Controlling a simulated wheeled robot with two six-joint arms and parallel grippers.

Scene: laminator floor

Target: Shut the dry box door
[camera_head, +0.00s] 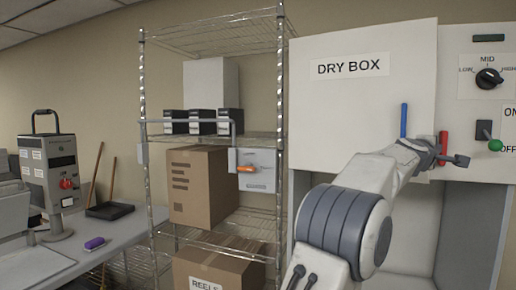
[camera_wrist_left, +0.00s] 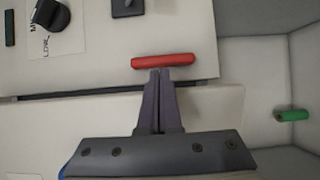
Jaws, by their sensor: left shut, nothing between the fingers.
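The dry box shows in the head view at the right, with a white panel labelled DRY BOX (camera_head: 335,100). A blue upright handle (camera_head: 404,121) is near that panel's right edge. A red handle (camera_head: 443,142) sits just right of that edge; it also shows in the wrist view (camera_wrist_left: 163,61). Below the panels is an open grey interior (camera_head: 410,225). My left gripper (camera_head: 440,157) is at the red handle, partly covering it. In the wrist view its closed fingertips (camera_wrist_left: 160,72) end right beside the red bar; contact cannot be told. My right gripper is not in view.
A black knob (camera_head: 489,78) and a green-tipped switch (camera_head: 494,145) are on the panel at right. A green piece (camera_wrist_left: 291,115) shows in the wrist view. A wire shelf (camera_head: 212,136) with boxes stands left; a table (camera_head: 115,238) is further left.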

